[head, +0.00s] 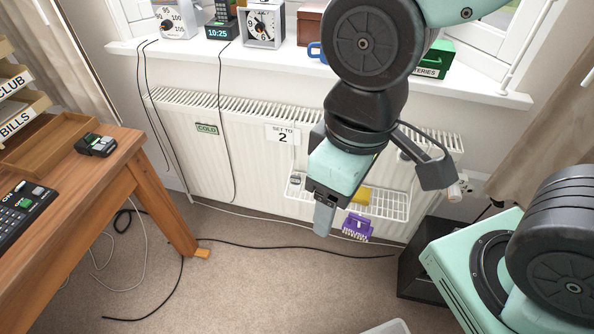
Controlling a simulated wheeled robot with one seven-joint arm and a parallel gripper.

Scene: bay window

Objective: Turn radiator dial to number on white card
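The white card (282,135) hangs on the front of the white radiator (235,165) and reads "SET TO 2". A small white valve-like part, probably the dial (455,191), shows at the radiator's lower right end. It is partly hidden behind a dark part of my wrist, and its marks are too small to read. My gripper (325,220) points down in front of the radiator, left of that part and apart from it. I see it nearly edge-on, so its finger gap does not show. Nothing is visibly held.
A white wire rack (391,207) on the radiator holds a yellow sponge (359,196) and a purple item (357,228). A dark box (420,268) stands on the floor at right. A wooden desk (105,185) is at left. Cables cross the carpet.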

